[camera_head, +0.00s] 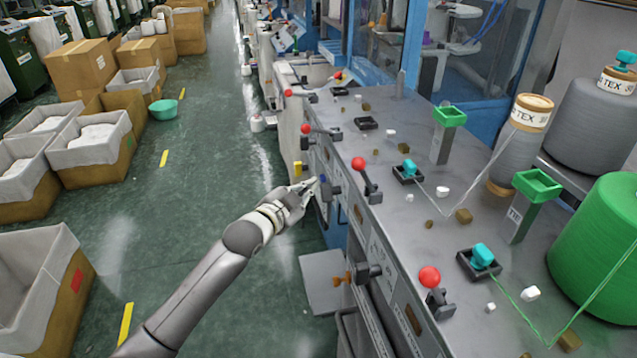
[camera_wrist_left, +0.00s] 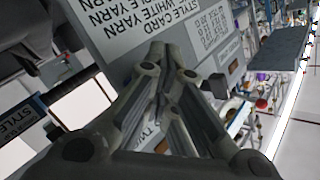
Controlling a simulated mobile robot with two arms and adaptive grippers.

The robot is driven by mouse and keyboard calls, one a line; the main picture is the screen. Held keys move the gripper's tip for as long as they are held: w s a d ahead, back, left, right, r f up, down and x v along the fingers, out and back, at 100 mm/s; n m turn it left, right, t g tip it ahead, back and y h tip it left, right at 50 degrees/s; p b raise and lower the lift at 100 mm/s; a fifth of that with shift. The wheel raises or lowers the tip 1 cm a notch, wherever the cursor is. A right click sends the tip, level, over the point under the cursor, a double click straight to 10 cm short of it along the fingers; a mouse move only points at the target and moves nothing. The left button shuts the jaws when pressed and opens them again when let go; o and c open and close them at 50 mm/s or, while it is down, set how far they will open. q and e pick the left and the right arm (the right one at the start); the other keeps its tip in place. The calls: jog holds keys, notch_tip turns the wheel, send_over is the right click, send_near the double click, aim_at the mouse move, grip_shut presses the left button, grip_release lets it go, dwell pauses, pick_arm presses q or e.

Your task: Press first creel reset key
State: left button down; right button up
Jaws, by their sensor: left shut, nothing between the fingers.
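My left gripper (camera_head: 312,187) is shut and empty. Its fingertips are at the front face of the grey machine bench (camera_head: 395,165), close to a small blue part (camera_head: 323,178) and a dark block on that face. I cannot tell whether they touch it. In the left wrist view the closed fingers (camera_wrist_left: 165,65) point at a grey panel with an upside-down style card (camera_wrist_left: 150,22) reading "WHITE YARN". No reset key can be clearly made out; the fingers may hide it. My right gripper is not in view.
Red-knobbed levers (camera_head: 358,163) stand along the bench's near edge, another one (camera_head: 430,277) nearer. Yarn cones, including a green one (camera_head: 600,240), stand at right. The green aisle floor between is mostly clear.

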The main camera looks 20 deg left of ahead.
pick_arm(q)
jog(key=shift+s+a+p, duration=0.3)
jog(key=shift+s+a, duration=0.6)
jog(key=shift+a, duration=0.3)
jog(key=shift+s+a+p, duration=0.3)
jog(key=shift+s+a, duration=0.6)
jog(key=shift+a, duration=0.3)
